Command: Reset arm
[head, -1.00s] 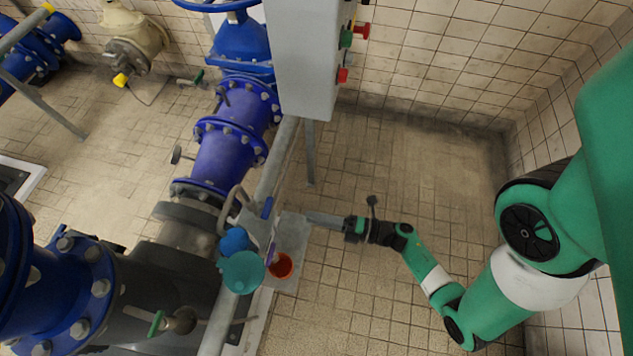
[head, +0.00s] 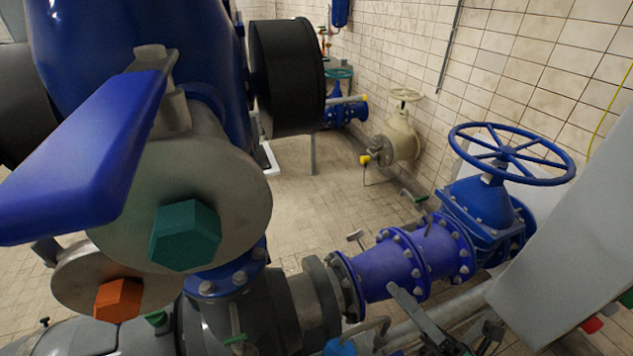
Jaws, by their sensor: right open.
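My right gripper (head: 432,328) is at the bottom edge of the head view, right of centre. Its grey fingers reach up and left in front of the grey rail and below the blue flanged pipe (head: 405,262). It is open, and I see nothing held in it. Most of its wrist and arm is cut off by the frame edge. I cannot tell whether it touches the rail. My left gripper is not in view.
A large valve with a blue lever (head: 85,150) and teal hex nut (head: 185,235) fills the near left. A blue handwheel (head: 512,154) stands behind the pipe. A grey control box (head: 585,255) is at right.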

